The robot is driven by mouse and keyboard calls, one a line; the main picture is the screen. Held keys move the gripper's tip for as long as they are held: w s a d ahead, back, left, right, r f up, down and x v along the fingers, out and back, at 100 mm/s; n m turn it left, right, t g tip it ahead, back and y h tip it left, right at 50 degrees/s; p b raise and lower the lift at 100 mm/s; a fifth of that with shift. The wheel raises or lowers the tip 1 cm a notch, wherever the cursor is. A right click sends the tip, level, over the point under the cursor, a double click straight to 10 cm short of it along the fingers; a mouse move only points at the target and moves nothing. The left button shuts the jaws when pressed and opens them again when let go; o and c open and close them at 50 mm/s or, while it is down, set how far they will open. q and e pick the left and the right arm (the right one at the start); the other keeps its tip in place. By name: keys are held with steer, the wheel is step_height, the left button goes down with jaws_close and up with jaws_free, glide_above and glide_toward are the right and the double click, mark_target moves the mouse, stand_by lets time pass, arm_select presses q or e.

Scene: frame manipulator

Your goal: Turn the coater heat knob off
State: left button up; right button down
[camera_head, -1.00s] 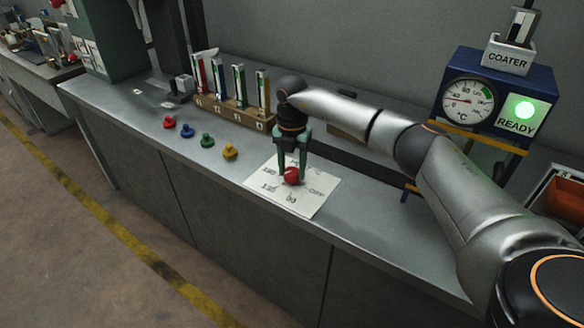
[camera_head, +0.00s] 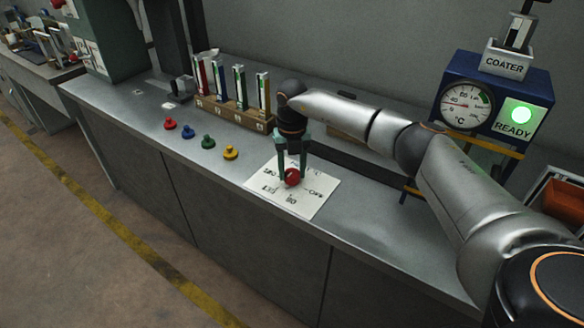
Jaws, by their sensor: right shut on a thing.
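A round red knob (camera_head: 292,178) sits on a white labelled plate (camera_head: 311,205) on the grey bench. Small dark markings lie around the knob; one on its right looks like OFF, the others are too small to read surely. My right gripper (camera_head: 292,170) points down from above and is shut on the red knob, its green fingers at the knob's sides. The fingers hide part of the knob, and its pointing direction is unclear. The blue coater box (camera_head: 493,105) has a round °C dial (camera_head: 466,104) and a lit green READY lamp (camera_head: 521,113). My left gripper is not in view.
Red (camera_head: 170,123), blue (camera_head: 188,131), green (camera_head: 208,142) and yellow (camera_head: 231,152) knob-like pieces stand left of the plate. Behind them is a wooden rack (camera_head: 236,115) with coloured upright strips. An orange-lined bin (camera_head: 560,197) is at the right. The bench front edge is clear.

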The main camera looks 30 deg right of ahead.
steer(key=n, duration=0.4)
steer(key=shift+n, duration=0.3)
steer(key=n, duration=0.4)
steer(key=shift+n, duration=0.3)
steer(key=n, duration=0.4)
steer(key=shift+n+b, duration=0.3)
steer(key=shift+n, duration=2.1)
steer(key=shift+r, duration=0.1)
steer(key=shift+c, duration=1.5)
jaws_free()
